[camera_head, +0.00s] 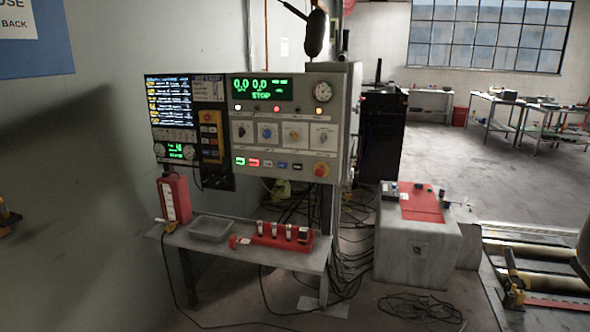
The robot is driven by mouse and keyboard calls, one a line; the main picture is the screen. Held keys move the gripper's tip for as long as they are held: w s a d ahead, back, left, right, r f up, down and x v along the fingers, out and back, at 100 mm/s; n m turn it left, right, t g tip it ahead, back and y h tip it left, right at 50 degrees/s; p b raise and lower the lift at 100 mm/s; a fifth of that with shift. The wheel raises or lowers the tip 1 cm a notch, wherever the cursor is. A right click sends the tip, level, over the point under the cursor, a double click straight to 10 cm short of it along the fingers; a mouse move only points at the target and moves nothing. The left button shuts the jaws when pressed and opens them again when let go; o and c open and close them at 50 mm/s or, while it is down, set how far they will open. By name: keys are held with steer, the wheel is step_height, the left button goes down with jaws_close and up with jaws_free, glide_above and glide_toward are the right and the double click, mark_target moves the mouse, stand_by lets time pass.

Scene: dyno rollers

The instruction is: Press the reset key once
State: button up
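The grey control panel (283,182) hangs on the left wall. Its lower row has a green key (240,161), a red key (254,162), a blue key (283,165) and other small keys. Their labels are too small to read, so I cannot tell which one is the reset key. Above are several rotary knobs, small lamps and a green display (263,88) reading zeros and "STOP". A yellow handset (211,137) with keys is left of these. My gripper is not in view.
Cables lie on the floor. A grey block (407,252) and the rollers (545,283) stand right. A dark object (316,33) hangs above the panel.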

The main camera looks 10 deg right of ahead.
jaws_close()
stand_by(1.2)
